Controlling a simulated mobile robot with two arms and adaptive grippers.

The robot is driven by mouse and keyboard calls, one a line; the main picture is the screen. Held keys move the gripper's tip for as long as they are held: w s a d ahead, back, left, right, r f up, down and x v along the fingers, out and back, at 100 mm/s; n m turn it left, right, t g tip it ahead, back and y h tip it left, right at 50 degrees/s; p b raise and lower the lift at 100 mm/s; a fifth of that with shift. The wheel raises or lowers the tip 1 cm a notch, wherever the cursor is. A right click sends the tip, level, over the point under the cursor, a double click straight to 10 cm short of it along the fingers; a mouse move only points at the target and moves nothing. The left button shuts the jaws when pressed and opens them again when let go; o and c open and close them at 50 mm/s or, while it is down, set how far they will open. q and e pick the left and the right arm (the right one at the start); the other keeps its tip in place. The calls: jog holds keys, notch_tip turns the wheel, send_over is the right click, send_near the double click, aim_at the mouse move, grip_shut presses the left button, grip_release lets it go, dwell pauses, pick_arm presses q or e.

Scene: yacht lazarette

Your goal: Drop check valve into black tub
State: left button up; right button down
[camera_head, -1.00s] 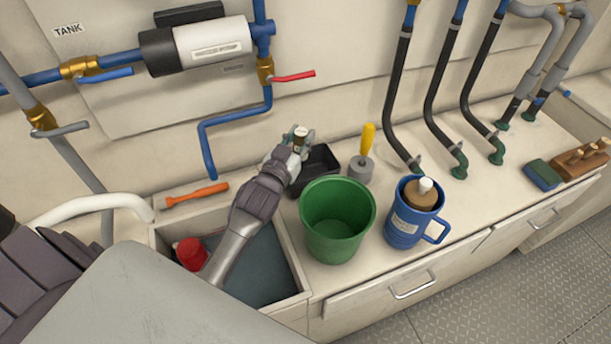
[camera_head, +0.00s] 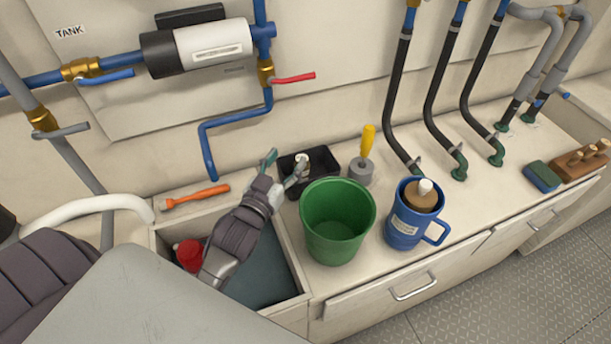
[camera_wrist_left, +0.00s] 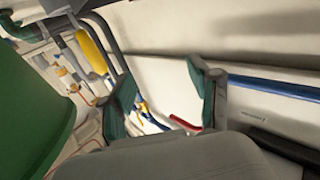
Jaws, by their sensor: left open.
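The black tub (camera_head: 325,156) stands on the counter behind the green bucket. A small pale and brass-coloured piece, which looks like the check valve (camera_head: 302,161), is inside the tub at its left part. My left gripper (camera_head: 283,165) is open at the tub's left side, with one finger close to the valve and partly in front of it. In the left wrist view the two fingers (camera_wrist_left: 163,95) are spread with nothing held between them. My right gripper is not in view.
A green bucket (camera_head: 336,222) stands in front of the tub. A yellow-handled tool (camera_head: 368,142) is at its right, and a blue mug (camera_head: 408,225) farther right. An open locker (camera_head: 265,265) with a red item (camera_head: 189,254) lies below my left arm. An orange tool (camera_head: 195,195) lies behind it.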

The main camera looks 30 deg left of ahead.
pick_arm(q)
jog(key=s, duration=0.3)
jog(key=shift+s+d, duration=0.15)
jog(key=shift+s, duration=0.25)
